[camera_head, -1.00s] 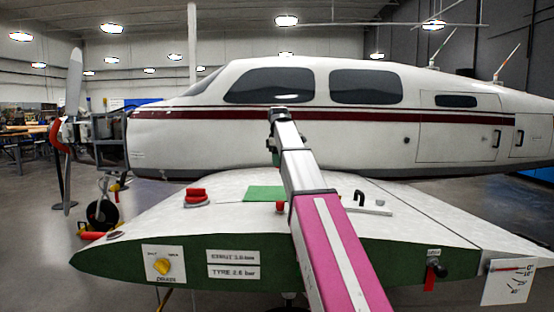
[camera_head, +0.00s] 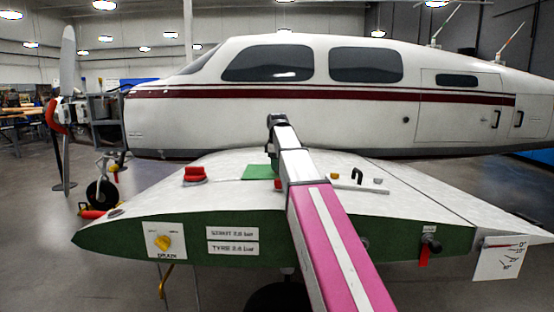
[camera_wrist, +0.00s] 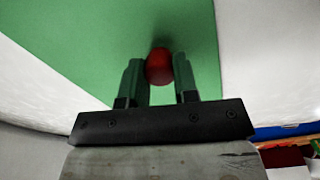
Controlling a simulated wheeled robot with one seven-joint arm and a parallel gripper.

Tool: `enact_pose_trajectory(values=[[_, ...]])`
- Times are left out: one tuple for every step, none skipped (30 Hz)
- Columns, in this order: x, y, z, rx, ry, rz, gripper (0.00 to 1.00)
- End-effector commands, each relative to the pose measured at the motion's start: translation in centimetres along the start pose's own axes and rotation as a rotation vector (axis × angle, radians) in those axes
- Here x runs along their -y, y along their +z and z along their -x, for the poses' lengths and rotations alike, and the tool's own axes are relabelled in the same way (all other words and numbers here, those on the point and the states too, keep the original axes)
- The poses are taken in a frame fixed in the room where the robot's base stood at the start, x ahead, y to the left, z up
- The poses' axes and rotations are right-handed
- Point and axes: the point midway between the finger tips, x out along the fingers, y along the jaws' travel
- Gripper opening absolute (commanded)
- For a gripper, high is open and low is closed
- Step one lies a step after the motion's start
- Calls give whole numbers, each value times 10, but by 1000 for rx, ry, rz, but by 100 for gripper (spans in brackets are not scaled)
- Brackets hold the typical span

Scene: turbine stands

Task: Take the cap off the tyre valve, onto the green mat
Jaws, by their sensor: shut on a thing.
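My gripper (camera_wrist: 158,62) is shut on a small round red cap (camera_wrist: 159,66) in the wrist view, with one finger on each side of it. Behind the cap lies the green mat (camera_wrist: 70,55); I cannot tell whether the cap touches it. In the head view the mat (camera_head: 257,172) lies on the white wing, partly hidden by my pink and white arm. The gripper itself is hidden there. A dark tyre (camera_head: 280,298) shows under the wing, mostly behind my arm; its valve cannot be made out.
A red block (camera_head: 195,175) sits left of the mat on the wing (camera_head: 160,195). A black hook (camera_head: 357,175) and small parts lie to the right. The front edge carries a yellow knob (camera_head: 163,242), labels and a black knob (camera_head: 432,243). The fuselage (camera_head: 300,115) stands behind.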

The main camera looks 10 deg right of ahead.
Motion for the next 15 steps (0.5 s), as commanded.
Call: enact_pose_trajectory(values=[[0, 0, -3, 0, 0, 0, 0], [0, 0, -4, 0, -1, 0, 0], [0, 0, -5, 0, -1, 0, 0], [0, 0, -6, 0, -1, 0, 0], [0, 0, -6, 0, -1, 0, 0], [0, 0, -6, 0, 0, 0, 0], [0, 0, -6, 0, 0, 0, 0], [0, 0, -6, 0, 0, 0, 0], [0, 0, -6, 0, 0, 0, 0], [0, 0, -6, 0, 0, 0, 0], [0, 0, -6, 0, 0, 0, 0], [0, 0, -6, 0, 0, 0, 0], [0, 0, -6, 0, 0, 0, 31], [0, 0, -6, 0, 0, 0, 41], [0, 0, -6, 0, 0, 0, 54]])
